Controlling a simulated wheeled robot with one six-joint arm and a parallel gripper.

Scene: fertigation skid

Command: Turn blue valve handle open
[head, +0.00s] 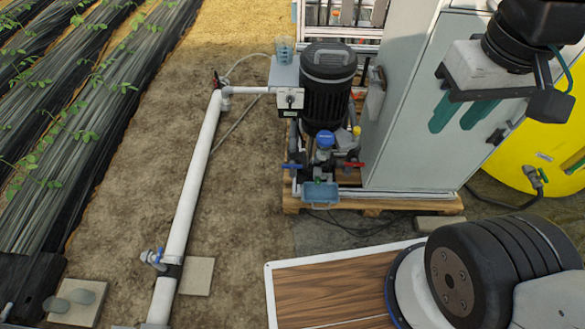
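A small blue valve handle (292,166) sits low on the left of the pump's pipework, roughly crosswise in the picture; its exact angle is hard to tell. A second blue-handled valve (155,259) is on the white pipe (192,180) at the lower left. I cannot tell which one the task names. My gripper (461,116) is at the upper right, in front of the grey cabinet. Its two teal fingers are apart with nothing between them. It is well to the right of both blue handles and touches neither.
The dark pump motor (328,85) stands on a wooden pallet (420,206). Beside it are a blue-capped fitting (324,140), a red handle (354,164) and a blue tray (320,193). The grey cabinet (405,120) and yellow tank (520,165) crowd the right. Bare soil lies left.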

